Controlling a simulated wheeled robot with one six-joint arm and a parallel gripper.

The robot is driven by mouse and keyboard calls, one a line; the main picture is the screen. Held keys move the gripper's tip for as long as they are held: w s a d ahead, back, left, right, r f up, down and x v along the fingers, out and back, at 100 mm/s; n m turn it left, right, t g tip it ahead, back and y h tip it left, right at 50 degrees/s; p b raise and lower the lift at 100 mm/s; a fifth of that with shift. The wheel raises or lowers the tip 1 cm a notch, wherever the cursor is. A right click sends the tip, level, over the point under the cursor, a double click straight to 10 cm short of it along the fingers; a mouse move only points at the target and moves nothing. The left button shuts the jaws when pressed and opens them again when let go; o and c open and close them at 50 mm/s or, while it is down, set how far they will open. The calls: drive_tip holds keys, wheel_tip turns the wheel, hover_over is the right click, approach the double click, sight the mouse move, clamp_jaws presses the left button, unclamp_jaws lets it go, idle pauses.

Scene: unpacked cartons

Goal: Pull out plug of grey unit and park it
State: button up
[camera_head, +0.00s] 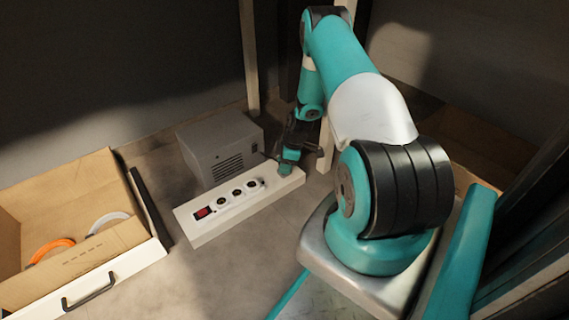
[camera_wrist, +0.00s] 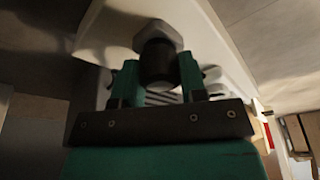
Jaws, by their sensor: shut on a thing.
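The grey unit (camera_head: 222,146) is a box with a vented front, standing behind the white socket strip (camera_head: 215,231). The strip has a red switch at its left end and a row of round dark sockets. My gripper (camera_head: 287,166) is at the strip's right end, pointing down. In the wrist view, my gripper's green fingers (camera_wrist: 158,80) are closed on both sides of a black plug (camera_wrist: 158,62). A pale, many-sided collar (camera_wrist: 158,35) sits at the plug's far end, against the white strip. I cannot tell whether the plug is seated. Its cord is not clear.
An open carton (camera_head: 128,235) at the left holds an orange ring (camera_head: 50,247) and a white ring (camera_head: 108,219). A black handle (camera_head: 88,291) is on its front. Pale posts (camera_head: 249,60) stand behind. Bare floor lies in front of the strip.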

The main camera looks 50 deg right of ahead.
drive_tip(key=shift+f, duration=0.25)
drive_tip(key=o, duration=1.2)
